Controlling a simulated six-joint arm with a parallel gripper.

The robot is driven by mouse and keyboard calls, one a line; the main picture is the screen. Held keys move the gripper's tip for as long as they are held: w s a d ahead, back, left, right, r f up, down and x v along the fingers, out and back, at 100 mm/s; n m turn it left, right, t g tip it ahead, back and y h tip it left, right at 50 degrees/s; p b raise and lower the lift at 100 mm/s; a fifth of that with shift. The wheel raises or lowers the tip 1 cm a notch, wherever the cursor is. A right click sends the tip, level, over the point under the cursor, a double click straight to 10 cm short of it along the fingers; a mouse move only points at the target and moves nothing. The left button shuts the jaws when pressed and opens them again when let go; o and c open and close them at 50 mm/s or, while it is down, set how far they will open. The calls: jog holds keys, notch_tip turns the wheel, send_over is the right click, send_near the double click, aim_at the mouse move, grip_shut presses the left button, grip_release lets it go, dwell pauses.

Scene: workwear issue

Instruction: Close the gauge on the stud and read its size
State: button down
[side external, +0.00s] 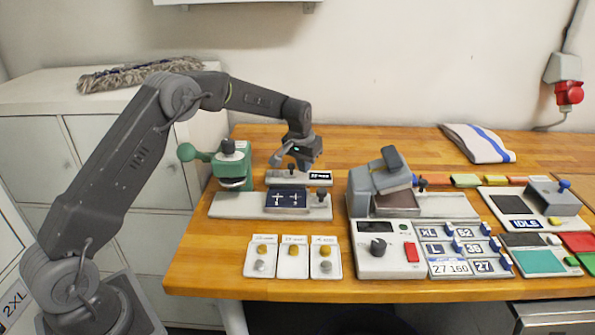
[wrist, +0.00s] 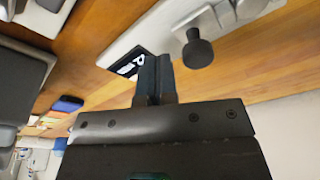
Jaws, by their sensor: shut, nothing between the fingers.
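The gauge appears to be the pale flat unit (side external: 284,178) with a small black display (side external: 320,175) and a dark knob, behind the dark blue plate on the left of the bench. In the wrist view its display (wrist: 130,66) is partly covered by my fingers, and the dark knob (wrist: 198,52) stands to their right. My gripper (wrist: 154,72) is shut and empty, above the unit and apart from the knob. In the side view my gripper (side external: 300,161) hangs over it. The display's reading is too small to make out. I cannot tell which piece is the stud.
A green press (side external: 233,165) stands left of the gauge. A grey press (side external: 377,183) stands to the right. Three white cards (side external: 293,272) with gold and silver fasteners lie in front. Number tiles (side external: 450,267) and a screen reading IDLE (side external: 525,224) are at right.

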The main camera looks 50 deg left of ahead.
notch_tip(320, 180, up, 8)
dwell(0.9)
jog(key=s+d+r+m+t, duration=0.1)
jog(key=s+d+r, duration=0.3)
jog(key=s+r, duration=0.4)
jog(key=s+d+r+m+t, duration=0.1)
jog(key=s+d+r, duration=0.4)
jog(key=s, duration=0.6)
jog(key=s+d+f, duration=0.2)
jog(key=s, duration=0.7)
jog(key=s+d+f+m+t, duration=0.1)
jog(key=s+f, duration=0.1)
jog(key=s, duration=0.8)
jog(key=shift+s+d+h, duration=0.2)
jog(key=shift+d+h, duration=0.1)
jog(key=shift+d, duration=0.05)
